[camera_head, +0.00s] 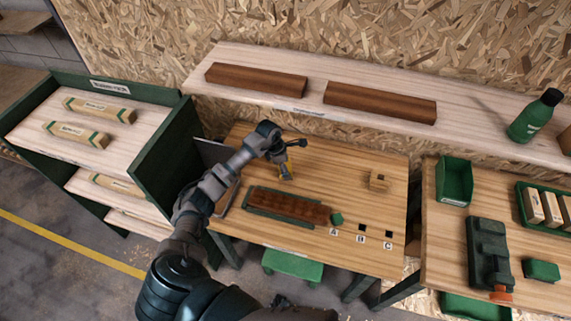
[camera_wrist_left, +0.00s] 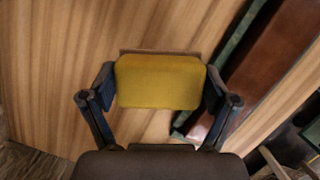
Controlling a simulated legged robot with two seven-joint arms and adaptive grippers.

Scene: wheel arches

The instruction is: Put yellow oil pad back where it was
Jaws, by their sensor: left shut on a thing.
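The yellow oil pad (camera_wrist_left: 160,82) is between the two fingers of my left gripper (camera_wrist_left: 158,98) in the left wrist view. I cannot tell whether the pad touches the table. A dark brown wooden board in a green holder (camera_head: 287,206) lies just in front of the gripper; its brown face (camera_wrist_left: 268,70) also shows at the right of the wrist view. My right gripper is not in view.
A small green block (camera_head: 337,218) lies at the board's right end, near squares marked A, B and C (camera_head: 361,227). A small wooden block (camera_head: 379,181) is farther right. Two brown boards (camera_head: 256,80) lie on the back shelf. The table's middle (camera_head: 335,165) is clear.

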